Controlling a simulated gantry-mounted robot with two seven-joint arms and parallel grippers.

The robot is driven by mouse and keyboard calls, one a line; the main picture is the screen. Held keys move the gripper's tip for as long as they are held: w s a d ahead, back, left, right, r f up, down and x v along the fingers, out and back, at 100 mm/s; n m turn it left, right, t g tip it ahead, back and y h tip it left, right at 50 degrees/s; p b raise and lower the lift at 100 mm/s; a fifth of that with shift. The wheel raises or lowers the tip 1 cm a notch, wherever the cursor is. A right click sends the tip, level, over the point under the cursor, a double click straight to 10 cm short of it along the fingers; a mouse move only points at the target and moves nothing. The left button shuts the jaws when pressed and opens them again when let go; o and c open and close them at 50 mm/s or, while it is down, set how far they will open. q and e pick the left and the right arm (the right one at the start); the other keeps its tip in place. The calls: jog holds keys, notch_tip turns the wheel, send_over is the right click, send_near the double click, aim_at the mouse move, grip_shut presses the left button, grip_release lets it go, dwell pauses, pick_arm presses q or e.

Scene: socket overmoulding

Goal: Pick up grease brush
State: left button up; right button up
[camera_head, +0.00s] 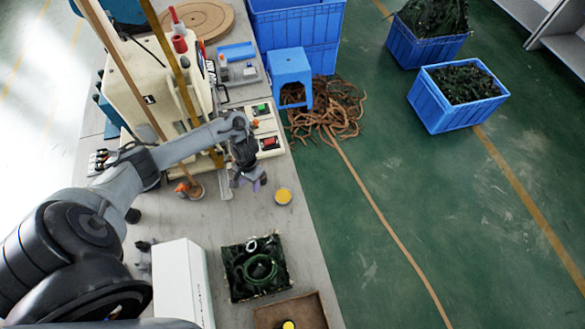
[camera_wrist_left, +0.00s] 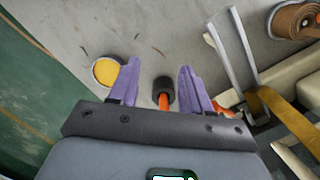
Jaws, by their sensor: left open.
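In the left wrist view, what looks like the grease brush (camera_wrist_left: 163,101), with an orange shaft and a black end, lies between my purple fingers. Both fingers of my left gripper (camera_wrist_left: 159,70) are apart, with a gap on each side of it. Its lower part is hidden behind the gripper's dark plate. In the head view my left gripper (camera_head: 248,184) hangs over the grey bench beside the control panel and hides the brush. A round pot with yellow contents (camera_head: 284,196) stands just right of the gripper; it also shows in the left wrist view (camera_wrist_left: 106,71). My right gripper is not in view.
A cream machine (camera_head: 150,95) with upright poles stands behind the arm. Red and green buttons sit on a control panel (camera_head: 266,128). A dark green mould block (camera_head: 256,267), a white box (camera_head: 183,283) and a brown tray (camera_head: 291,312) occupy the near bench. The bench's right edge is close.

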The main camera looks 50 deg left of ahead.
pick_arm(q)
jog(key=shift+t+y, duration=0.4)
jog(key=shift+t, duration=0.4)
jog(key=w+a+r, duration=0.1)
jog(key=w, duration=0.1)
jog(key=w+a+r+b, duration=0.1)
jog(key=w, duration=0.1)
jog(key=w+a+r+b, duration=0.1)
jog(key=w+a, duration=0.1)
jog(key=w, duration=0.1)
jog(key=shift+a+r, duration=0.1)
jog(key=f+b, duration=0.2)
jog(key=f, duration=0.1)
jog(key=f+b, duration=0.1)
jog(key=shift+w+f, duration=0.25)
jog(key=shift+a+f+b, duration=0.2)
jog(key=shift+f+b, duration=0.7)
jog(key=shift+f, duration=1.8)
jog(key=shift+c, duration=0.3)
grip_shut()
